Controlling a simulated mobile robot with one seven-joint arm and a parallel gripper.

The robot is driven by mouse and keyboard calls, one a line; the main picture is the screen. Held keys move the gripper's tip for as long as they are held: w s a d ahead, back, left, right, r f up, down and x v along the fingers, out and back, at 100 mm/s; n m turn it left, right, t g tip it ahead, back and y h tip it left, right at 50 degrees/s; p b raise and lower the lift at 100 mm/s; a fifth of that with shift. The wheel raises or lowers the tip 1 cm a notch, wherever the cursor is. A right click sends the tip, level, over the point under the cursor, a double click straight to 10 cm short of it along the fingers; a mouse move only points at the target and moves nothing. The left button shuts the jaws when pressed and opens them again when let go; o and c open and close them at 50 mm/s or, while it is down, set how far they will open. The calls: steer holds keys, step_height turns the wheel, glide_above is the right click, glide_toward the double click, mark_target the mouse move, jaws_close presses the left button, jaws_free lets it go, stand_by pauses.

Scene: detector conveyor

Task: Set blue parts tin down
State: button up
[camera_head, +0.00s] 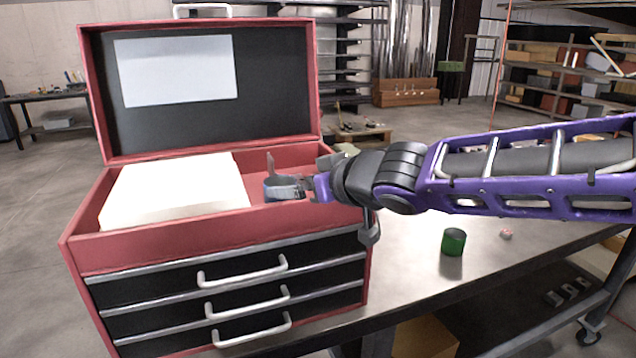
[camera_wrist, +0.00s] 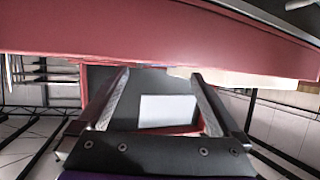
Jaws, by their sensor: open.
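A small round tin, dark blue-grey (camera_head: 284,188), sits in the open top of the red toolbox (camera_head: 205,243), right of a large white block, in the head view. My gripper (camera_head: 272,178) reaches in from the right, with its fingers at the tin. In the wrist view my gripper (camera_wrist: 159,75) has its two fingers spread apart, and no tin shows between them. The fingers partly cover the tin in the head view, so I cannot tell whether they touch it. What it rests on is hidden by the toolbox's front wall.
The white block (camera_head: 175,190) fills the left of the top tray. The raised lid (camera_head: 274,95) stands behind. A green tin (camera_head: 453,242) and a small pinkish item (camera_head: 506,233) are on the grey table (camera_head: 410,275), which has free room around them.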

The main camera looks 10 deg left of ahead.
steer(key=shift+v, duration=2.6)
steer(key=shift+a, duration=0.1)
